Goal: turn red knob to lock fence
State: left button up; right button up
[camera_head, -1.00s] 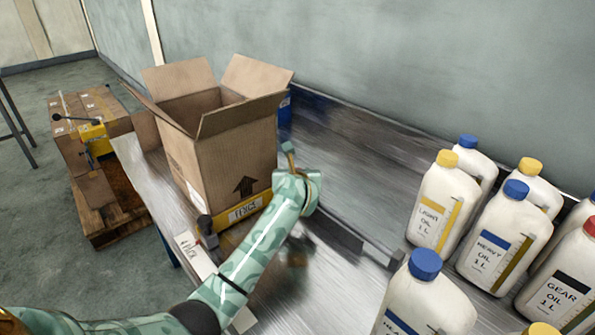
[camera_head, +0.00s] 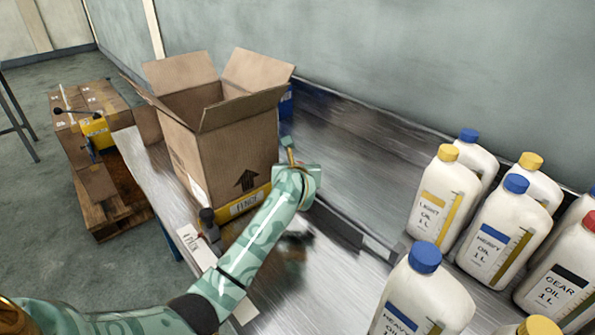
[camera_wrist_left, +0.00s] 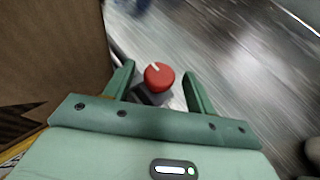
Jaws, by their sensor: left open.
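The red knob (camera_wrist_left: 158,77) shows in the left wrist view, round with a pale pointer line running toward its upper left edge. My left gripper (camera_wrist_left: 158,80) is open, with one finger on each side of the knob; I cannot tell whether either finger touches it. In the head view my left gripper (camera_head: 290,152) is beside the right side of the cardboard box, and the knob is hidden there. My right gripper is not in view.
The open cardboard box (camera_head: 235,150) stands close on the left of my gripper. Several oil bottles (camera_head: 497,235) stand on the right of the metal bench (camera_head: 345,150). A pallet (camera_head: 120,215) is on the floor at left.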

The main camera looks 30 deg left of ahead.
pick_arm(q)
jog(key=p+v, duration=0.5)
jog(key=v, duration=1.1)
jog(key=shift+p, duration=0.4)
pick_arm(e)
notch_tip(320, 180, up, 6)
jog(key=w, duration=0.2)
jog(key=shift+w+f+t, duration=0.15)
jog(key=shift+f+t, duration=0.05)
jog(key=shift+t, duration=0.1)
pick_arm(q)
jog(key=shift+s+f, duration=0.1)
jog(key=shift+f, duration=0.05)
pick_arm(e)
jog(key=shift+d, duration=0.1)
